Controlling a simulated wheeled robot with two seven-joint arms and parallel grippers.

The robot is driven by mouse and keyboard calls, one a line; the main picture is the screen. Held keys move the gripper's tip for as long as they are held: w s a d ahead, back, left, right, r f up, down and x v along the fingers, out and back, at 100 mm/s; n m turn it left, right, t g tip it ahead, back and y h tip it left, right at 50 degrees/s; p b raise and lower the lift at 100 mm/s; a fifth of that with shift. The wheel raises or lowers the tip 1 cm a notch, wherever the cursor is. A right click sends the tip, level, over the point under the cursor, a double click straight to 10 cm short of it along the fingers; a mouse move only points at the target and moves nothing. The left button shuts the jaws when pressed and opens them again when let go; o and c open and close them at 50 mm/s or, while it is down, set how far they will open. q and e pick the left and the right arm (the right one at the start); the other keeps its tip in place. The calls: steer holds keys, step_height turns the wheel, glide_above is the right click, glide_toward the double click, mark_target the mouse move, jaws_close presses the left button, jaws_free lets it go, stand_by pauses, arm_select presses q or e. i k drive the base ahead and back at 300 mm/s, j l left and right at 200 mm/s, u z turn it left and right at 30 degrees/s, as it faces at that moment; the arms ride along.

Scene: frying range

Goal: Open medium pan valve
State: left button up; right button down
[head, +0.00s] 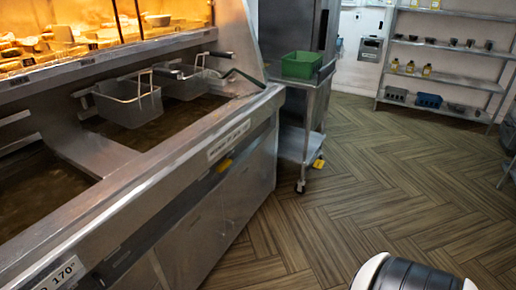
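The frying range (130,190) runs along the left side, with oil-filled pans sunk in its top. A label plate (228,141) is on its front edge, its text too small to read. A small yellow piece (224,165) sticks out just below that plate; I cannot tell whether it is a valve handle. A second label (60,275) at the bottom left reads 170°. No valve can be clearly identified. Neither of my grippers is in view; only a rounded black and white part of my own body shows at the bottom right.
Wire fry baskets (128,102) hang over the far oil pan. Food lies in a lit warming shelf (60,45) above. A steel cart (308,110) holding a green bin (301,65) stands past the range's end. Shelves (440,60) line the back wall.

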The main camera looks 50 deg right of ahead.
mark_target(223, 166)
steer(key=z, duration=1.3)
steer(key=i+l+u, duration=0.1)
steer(key=u, duration=0.35)
steer(key=i+l+u, duration=0.1)
steer(key=u, duration=0.35)
steer(key=i+l+u, duration=0.15)
steer(key=l, duration=0.25)
steer(key=i+l+u, duration=0.2)
steer(key=l, duration=0.25)
steer(key=i+l+u, duration=0.15)
steer(key=l, duration=0.3)
steer(key=i+l+u, duration=0.2)
steer(key=l, duration=0.3)
steer(key=l+u, duration=0.15)
steer(key=l, duration=0.3)
